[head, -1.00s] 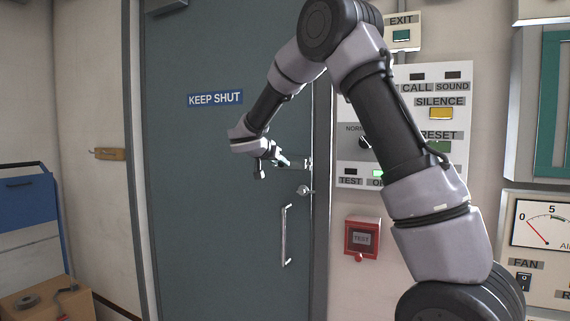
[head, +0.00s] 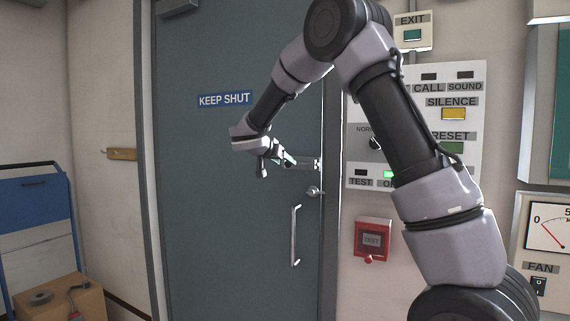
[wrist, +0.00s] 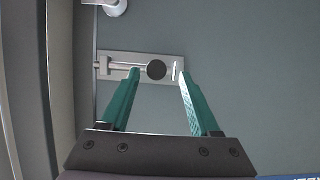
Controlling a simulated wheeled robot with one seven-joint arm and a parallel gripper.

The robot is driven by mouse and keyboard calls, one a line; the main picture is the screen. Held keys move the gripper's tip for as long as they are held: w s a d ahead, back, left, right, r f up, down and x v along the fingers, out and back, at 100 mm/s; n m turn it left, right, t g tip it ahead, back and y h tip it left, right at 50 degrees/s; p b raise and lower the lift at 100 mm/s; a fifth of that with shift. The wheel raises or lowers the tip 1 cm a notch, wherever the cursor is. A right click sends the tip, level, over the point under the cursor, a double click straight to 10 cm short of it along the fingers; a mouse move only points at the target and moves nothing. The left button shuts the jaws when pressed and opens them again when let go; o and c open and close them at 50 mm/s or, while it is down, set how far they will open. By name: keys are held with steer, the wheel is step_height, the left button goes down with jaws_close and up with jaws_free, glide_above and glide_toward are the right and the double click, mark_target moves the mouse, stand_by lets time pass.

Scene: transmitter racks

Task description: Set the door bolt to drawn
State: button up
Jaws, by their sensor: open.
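The door bolt (wrist: 113,57) is a metal plate with a sliding rod and a round black knob (wrist: 156,70). In the wrist view the rod runs from the knob leftward through a bracket to the door edge. In the head view the bolt (head: 312,164) sits above the door knob, near the door's right edge, partly hidden by my gripper. My gripper (wrist: 159,73) is open, its two teal fingers on either side of the black knob, with gaps visible. It also shows in the head view (head: 291,161), in front of the bolt.
The grey-green door (head: 225,210) carries a KEEP SHUT sign (head: 224,99), a round knob (head: 313,191) and a pull handle (head: 295,236). A cardboard box (head: 60,300) stands at lower left.

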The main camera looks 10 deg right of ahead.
steer(key=v, duration=0.9)
steer(key=shift+f, duration=0.1)
steer(key=s+d+g+y, duration=0.3)
steer(key=s+d+g, duration=0.2)
steer(key=s+d, duration=0.95)
steer(key=s+f+n+t+y, duration=0.1)
steer(key=s+y, duration=0.5)
steer(key=s, duration=1.3)
steer(key=shift+s+d+f+n+y, duration=0.15)
steer(key=shift+d+f+n+y, duration=0.2)
steer(key=shift+f+n, duration=0.5)
steer(key=shift+r, duration=0.2)
steer(key=shift+c, duration=0.3)
